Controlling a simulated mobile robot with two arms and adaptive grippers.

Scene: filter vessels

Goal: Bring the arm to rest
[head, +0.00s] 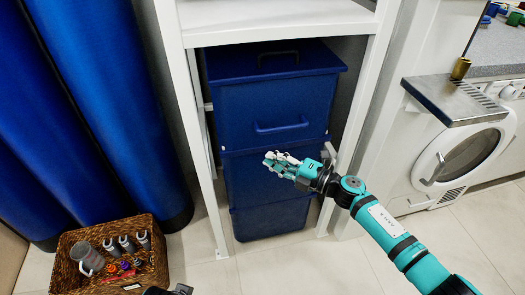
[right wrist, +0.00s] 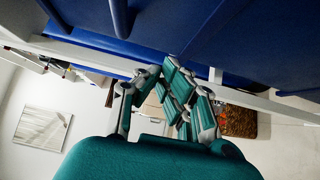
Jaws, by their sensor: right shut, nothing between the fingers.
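My right gripper (head: 270,161) is teal and grey, at the end of my teal right arm, which reaches in from the lower right. It is shut and empty, in front of the stacked blue bins (head: 268,175) in the white rack. It overlaps the bins in the head view; I cannot tell how wide the gap is. In the right wrist view its teal and grey fingers (right wrist: 178,82) are drawn together with nothing between them. My left gripper does not show clearly; only a small dark part pokes in at the bottom edge of the head view.
The white rack's posts (head: 205,140) flank the bins. A wicker basket (head: 66,250) with bottles and a jug stands at lower left, beside blue cylinders (head: 115,100). A white washer (head: 462,158) is at right. The tiled floor (head: 310,268) in front is clear.

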